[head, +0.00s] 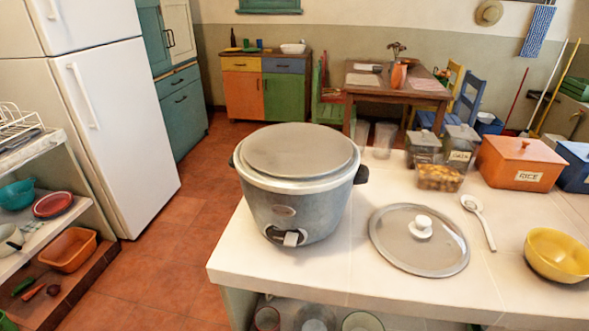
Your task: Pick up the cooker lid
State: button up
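The cooker lid (400,250), a round grey see-through disc with a metal rim and a white knob (422,223), lies flat, knob up, on the white counter right of the rice cooker. The grey cooker (297,212) stands upright near the counter's left corner, with dark side handles and a switch at its front. A flat grey round surface (300,150) fills its top; I cannot tell what it is. The lid and cooker are apart. My gripper is not in view.
A white spoon (480,220) lies close right of the lid, and a yellow bowl (557,255) stands farther right. Canisters, a clear food box (440,178) and an orange RICE box (521,163) stand behind. The white counter (340,275) is bare in front of the lid.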

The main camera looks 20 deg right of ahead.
aim_at(417, 239)
jog(key=i+j+z, duration=0.1)
jog(key=j+z, duration=0.55)
jog(key=i+j+z, duration=0.1)
jog(key=j+z, duration=0.25)
